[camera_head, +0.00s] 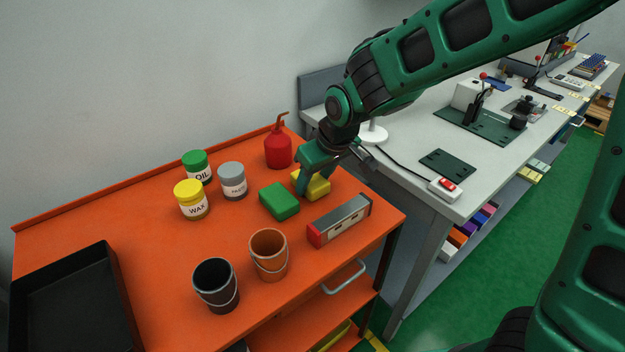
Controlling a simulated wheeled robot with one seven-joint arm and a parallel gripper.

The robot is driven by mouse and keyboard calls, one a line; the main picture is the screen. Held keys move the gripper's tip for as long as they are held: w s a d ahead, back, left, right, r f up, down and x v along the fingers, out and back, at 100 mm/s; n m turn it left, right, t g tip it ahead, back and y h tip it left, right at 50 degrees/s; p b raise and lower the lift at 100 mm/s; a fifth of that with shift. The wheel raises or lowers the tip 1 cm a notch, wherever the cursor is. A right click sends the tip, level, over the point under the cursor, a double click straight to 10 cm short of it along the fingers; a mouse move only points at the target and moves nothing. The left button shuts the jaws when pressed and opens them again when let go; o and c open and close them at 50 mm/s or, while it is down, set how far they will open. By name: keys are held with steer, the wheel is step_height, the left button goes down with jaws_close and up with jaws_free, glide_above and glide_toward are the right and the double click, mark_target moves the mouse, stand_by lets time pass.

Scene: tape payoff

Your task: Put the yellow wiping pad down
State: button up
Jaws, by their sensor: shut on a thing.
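The yellow wiping pad (318,187) is at the right part of the orange cart top (150,262), between the green block and the cart's right edge. My gripper (311,186) points down at the pad and is shut on it. The fingers hide part of the pad's left side. The pad is at or very near the cart surface; I cannot tell whether it touches it.
A green block (279,201) lies close left of the pad, and a grey and red bar-shaped tool (340,220) lies in front. A red oil can (278,150), wax jar (191,200), copper bucket (268,256), black bucket (216,287) and black tray (75,300) stand around. A grey workbench (405,165) adjoins at right.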

steer(key=shift+f, duration=0.15)
steer(key=o, duration=1)
steer(key=v, duration=1.2)
